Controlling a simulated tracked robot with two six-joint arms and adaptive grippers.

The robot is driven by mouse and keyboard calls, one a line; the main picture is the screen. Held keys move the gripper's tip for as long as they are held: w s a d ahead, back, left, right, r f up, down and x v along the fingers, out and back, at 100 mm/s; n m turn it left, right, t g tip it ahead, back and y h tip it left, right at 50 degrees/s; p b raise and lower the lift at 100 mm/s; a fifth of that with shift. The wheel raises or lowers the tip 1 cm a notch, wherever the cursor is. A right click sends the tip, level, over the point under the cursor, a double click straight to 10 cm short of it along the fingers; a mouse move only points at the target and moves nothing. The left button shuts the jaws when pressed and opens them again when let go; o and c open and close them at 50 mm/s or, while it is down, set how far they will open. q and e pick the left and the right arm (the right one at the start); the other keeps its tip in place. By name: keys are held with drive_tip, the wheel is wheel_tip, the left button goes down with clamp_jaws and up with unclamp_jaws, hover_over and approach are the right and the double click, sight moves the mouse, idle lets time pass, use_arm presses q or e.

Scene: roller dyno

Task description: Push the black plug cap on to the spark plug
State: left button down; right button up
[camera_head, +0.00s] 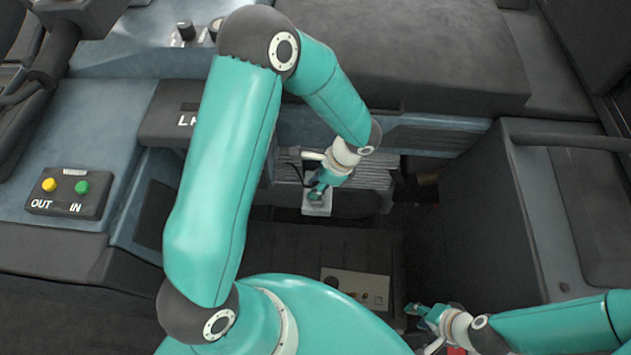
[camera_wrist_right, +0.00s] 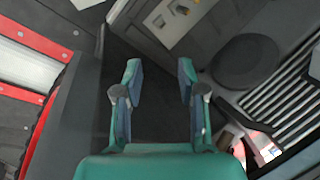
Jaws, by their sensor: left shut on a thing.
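My left gripper (camera_head: 318,192) reaches down to the finned grey engine block (camera_head: 372,178) in the middle of the head view. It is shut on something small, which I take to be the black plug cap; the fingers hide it. A thin dark lead shows just left of the fingers. A pale square block (camera_head: 317,209) lies right under the fingertips. The spark plug cannot be made out, so I cannot tell whether the cap touches it. My right gripper (camera_head: 425,311) is low at the right; in the right wrist view (camera_wrist_right: 160,75) its fingers are apart and empty.
A control box (camera_head: 68,193) with yellow and green buttons sits at the left. A beige panel (camera_head: 356,288) lies low in the middle. A dark seat (camera_head: 410,45) is at the back. A grey casing (camera_head: 530,220) walls the right side.

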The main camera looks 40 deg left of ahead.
use_arm(q)
drive_tip(key=shift+s+d+f, duration=0.1)
drive_tip(key=shift+s+f, duration=0.1)
use_arm(e)
drive_tip(key=shift+w+a+f, duration=0.15)
drive_tip(key=shift+w+f, duration=0.05)
drive_tip(key=shift+w, duration=0.05)
use_arm(q)
drive_tip(key=c, duration=0.8)
unclamp_jaws()
drive_tip(key=shift+c, duration=0.2)
drive_tip(key=shift+w+r, duration=0.1)
